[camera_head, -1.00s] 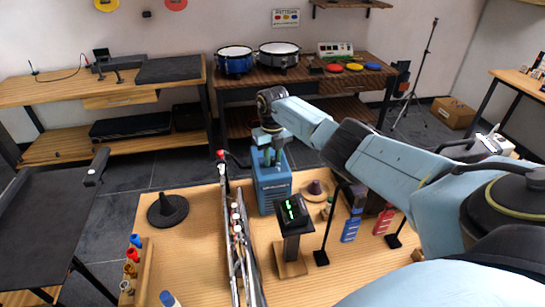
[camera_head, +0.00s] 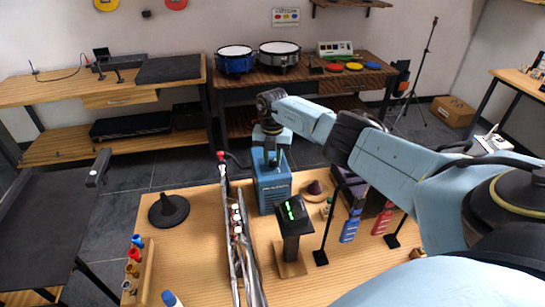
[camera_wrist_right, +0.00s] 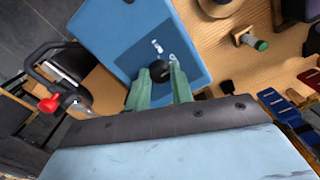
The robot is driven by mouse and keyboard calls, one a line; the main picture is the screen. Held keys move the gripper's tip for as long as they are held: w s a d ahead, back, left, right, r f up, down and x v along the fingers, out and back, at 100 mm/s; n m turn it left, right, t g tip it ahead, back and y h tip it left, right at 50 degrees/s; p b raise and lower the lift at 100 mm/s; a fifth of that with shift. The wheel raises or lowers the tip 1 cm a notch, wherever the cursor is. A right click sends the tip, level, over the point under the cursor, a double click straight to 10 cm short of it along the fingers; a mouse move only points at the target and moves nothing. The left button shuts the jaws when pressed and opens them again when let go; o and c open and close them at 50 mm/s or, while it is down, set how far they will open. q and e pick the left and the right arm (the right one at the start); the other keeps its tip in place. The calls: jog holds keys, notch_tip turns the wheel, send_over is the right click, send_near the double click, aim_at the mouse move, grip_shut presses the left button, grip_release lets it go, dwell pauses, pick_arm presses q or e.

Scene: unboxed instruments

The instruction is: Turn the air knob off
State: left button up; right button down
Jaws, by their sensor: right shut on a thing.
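A blue box-shaped unit (camera_head: 272,188) stands upright on the wooden table, left of the small stand with the lit green display. In the right wrist view its top face (camera_wrist_right: 190,28) carries a small black knob (camera_wrist_right: 160,70) with white markings beside it. My right gripper (camera_wrist_right: 161,76) comes down from above, its two green fingers on either side of the knob and shut on it. In the head view the right gripper (camera_head: 271,155) is at the top of the unit and hides the knob. My left gripper is not in view.
A stand with a green-lit display (camera_head: 292,212) is close at the unit's right. A wooden rack of colored pieces (camera_head: 138,270) sits at the table's left edge.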

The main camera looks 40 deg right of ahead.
aim_at(273, 161)
dwell(0.4)
jog(key=c, duration=1.2)
grip_release()
jog(key=shift+r, duration=0.1)
notch_tip(273, 161, up, 13)
jog(key=shift+r, duration=0.15)
